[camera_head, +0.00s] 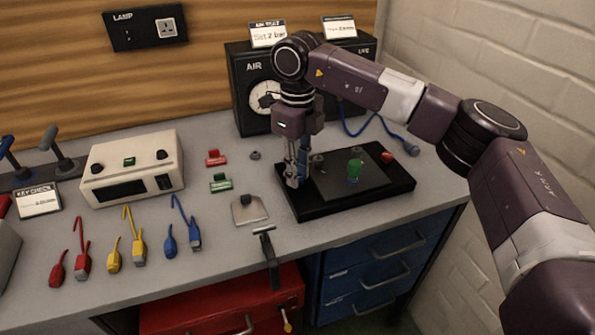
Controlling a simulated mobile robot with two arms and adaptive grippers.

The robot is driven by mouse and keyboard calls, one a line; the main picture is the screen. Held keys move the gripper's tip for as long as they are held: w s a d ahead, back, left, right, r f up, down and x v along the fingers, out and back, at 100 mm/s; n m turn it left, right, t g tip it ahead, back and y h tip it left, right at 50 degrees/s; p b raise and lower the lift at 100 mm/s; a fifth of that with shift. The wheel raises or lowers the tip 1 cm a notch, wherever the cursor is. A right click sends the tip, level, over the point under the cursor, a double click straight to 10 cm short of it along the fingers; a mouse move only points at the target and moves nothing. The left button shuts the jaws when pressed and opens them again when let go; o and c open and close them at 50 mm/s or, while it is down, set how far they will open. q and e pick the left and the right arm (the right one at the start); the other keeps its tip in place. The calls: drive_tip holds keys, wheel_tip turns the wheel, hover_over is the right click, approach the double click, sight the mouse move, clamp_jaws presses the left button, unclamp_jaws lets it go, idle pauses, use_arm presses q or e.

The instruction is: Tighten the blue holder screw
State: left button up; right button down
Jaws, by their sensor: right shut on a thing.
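The blue holder (304,163) stands upright at the left end of the black base plate (400,187), mostly hidden behind my right gripper. My right gripper (293,182) points down at the holder from above, its fingers low beside it. It is shut on a small part there, seemingly the holder's screw, which the fingers hide. My left gripper is not in view. Blue tools (188,230) lie on the bench to the left, next to yellow tools (134,245) and red tools (80,257).
The black AIR box (248,113) stands behind. A beige device (133,165) and a metal plate (249,213) are to the left.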

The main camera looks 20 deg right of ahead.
drive_tip(key=shift+w+r, duration=0.2)
drive_tip(key=shift+r, duration=0.2)
drive_tip(key=c, duration=2)
unclamp_jaws()
drive_tip(key=shift+o, duration=1.3)
drive_tip(key=shift+s, duration=0.1)
drive_tip(key=shift+f, duration=0.15)
wheel_tip(320, 180, up, 12)
drive_tip(key=shift+d, duration=0.1)
